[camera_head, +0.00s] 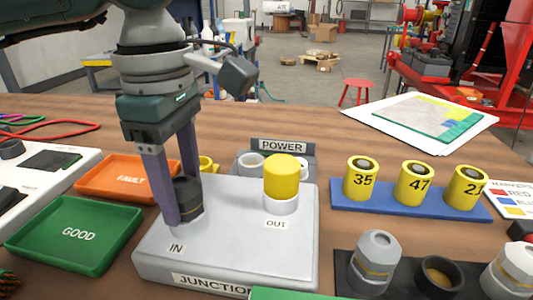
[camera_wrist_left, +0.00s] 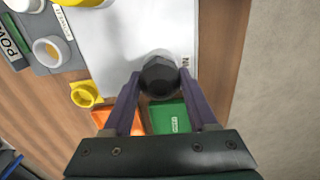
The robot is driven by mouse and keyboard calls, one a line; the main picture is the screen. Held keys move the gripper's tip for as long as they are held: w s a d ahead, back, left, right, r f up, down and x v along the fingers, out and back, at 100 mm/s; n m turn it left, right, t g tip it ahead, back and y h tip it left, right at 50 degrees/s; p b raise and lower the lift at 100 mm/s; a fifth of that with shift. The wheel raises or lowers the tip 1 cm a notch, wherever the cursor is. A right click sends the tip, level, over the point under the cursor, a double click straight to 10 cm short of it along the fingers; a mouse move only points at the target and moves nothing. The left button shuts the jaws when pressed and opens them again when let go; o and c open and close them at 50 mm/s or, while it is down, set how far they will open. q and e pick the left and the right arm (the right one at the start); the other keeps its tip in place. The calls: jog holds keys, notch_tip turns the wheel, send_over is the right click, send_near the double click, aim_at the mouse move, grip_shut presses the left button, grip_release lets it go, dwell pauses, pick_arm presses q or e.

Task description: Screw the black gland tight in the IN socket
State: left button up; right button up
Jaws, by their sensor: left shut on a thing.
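The black gland (camera_head: 188,195) stands upright at the IN position of the grey junction box (camera_head: 235,243), above the IN label. My left gripper (camera_head: 182,208) reaches down from above with its two purple fingers shut on the gland. In the left wrist view the gland (camera_wrist_left: 160,75) is a dark faceted cap between the fingertips (camera_wrist_left: 160,88). The fingers and gland hide the IN socket, so I cannot tell how deep the gland sits. A yellow cap (camera_head: 282,175) stands on the OUT socket (camera_head: 281,204). My right gripper is not in view.
The green GOOD tray (camera_head: 75,235) and orange FAULT tray (camera_head: 120,180) lie left of the box. The POWER block (camera_head: 283,150) is behind it. A blue rack (camera_head: 410,200) with yellow numbered pieces and a dark holder (camera_head: 400,285) with metal glands stand right.

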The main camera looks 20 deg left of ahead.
pick_arm(q)
jog(key=shift+m+b, duration=0.3)
jog(key=shift+m, duration=0.6)
jog(key=m+b, duration=0.2)
jog(key=m, duration=0.1)
jog(key=shift+f, duration=0.15)
jog(key=shift+m, duration=0.8)
jog(key=o, duration=1.4)
jog(key=n, duration=0.4)
jog(key=shift+n, duration=0.3)
jog(key=n, duration=0.4)
jog(key=shift+n, duration=0.3)
